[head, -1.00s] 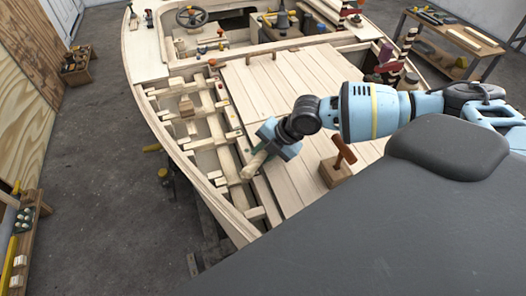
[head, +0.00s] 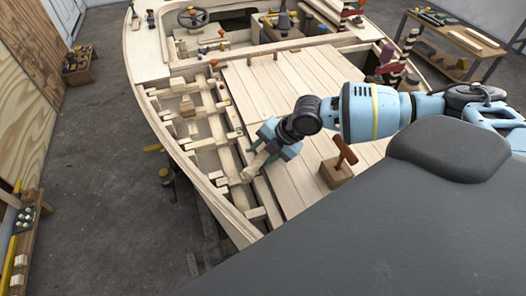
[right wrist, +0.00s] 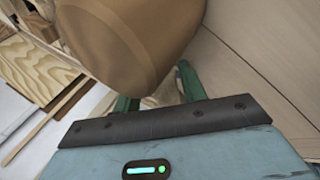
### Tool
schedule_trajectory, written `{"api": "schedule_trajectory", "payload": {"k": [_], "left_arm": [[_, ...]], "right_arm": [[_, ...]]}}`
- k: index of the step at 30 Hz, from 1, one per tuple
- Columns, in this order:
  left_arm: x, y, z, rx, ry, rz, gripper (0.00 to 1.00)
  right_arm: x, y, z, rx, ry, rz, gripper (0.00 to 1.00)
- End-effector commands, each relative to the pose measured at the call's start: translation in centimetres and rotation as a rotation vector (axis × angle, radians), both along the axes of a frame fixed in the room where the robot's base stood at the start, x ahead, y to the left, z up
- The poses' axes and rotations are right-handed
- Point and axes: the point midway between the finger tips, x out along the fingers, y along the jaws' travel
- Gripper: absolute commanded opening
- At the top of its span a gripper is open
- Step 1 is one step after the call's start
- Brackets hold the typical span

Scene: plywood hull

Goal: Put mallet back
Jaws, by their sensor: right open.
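A rounded brown wooden body, which looks like the mallet head (right wrist: 135,35), fills the upper middle of the right wrist view, very close to the camera. In the head view a pale wooden piece (head: 253,168), probably the same mallet, shows at the fingertips of my right gripper (head: 268,156), over the hull's left framing. The green fingers of my right gripper (right wrist: 158,95) are apart, with the brown body beyond and above them. I cannot tell whether they touch it. My left gripper is not in view.
A wooden block with a reddish-brown T-shaped handle (head: 343,155) stands on the deck planks (head: 275,95) right of my gripper. Open frames (head: 205,150) lie along the left hull side. A workbench (head: 460,40) stands at the back right.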

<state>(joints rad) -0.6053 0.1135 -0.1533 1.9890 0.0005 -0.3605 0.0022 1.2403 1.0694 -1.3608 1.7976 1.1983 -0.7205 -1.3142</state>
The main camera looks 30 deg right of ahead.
Motion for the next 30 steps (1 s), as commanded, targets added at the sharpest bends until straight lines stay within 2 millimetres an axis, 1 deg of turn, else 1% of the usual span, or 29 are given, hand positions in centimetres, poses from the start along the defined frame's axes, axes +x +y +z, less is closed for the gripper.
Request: {"api": "schedule_trajectory", "payload": {"k": [1,5,8,12,18,24,30], "left_arm": [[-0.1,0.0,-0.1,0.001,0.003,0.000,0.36],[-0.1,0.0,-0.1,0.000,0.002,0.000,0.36],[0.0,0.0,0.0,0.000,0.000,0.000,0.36],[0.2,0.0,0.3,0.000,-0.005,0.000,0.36],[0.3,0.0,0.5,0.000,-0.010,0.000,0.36],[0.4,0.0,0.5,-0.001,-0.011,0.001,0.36],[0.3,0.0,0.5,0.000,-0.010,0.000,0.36]], "right_arm": [[-0.8,-0.2,-1.1,-0.008,0.028,0.000,0.50],[-1.0,-0.4,-0.6,-0.008,0.028,0.000,0.50],[-1.3,-0.9,0.5,-0.007,0.024,-0.002,0.50],[-1.9,-1.6,2.8,-0.005,0.013,-0.001,0.50],[-2.7,-2.5,5.5,-0.002,0.006,-0.001,0.50],[-3.1,-2.8,6.5,-0.001,0.003,0.000,0.50],[-3.1,-2.8,6.6,-0.001,0.002,0.000,0.50]]}}
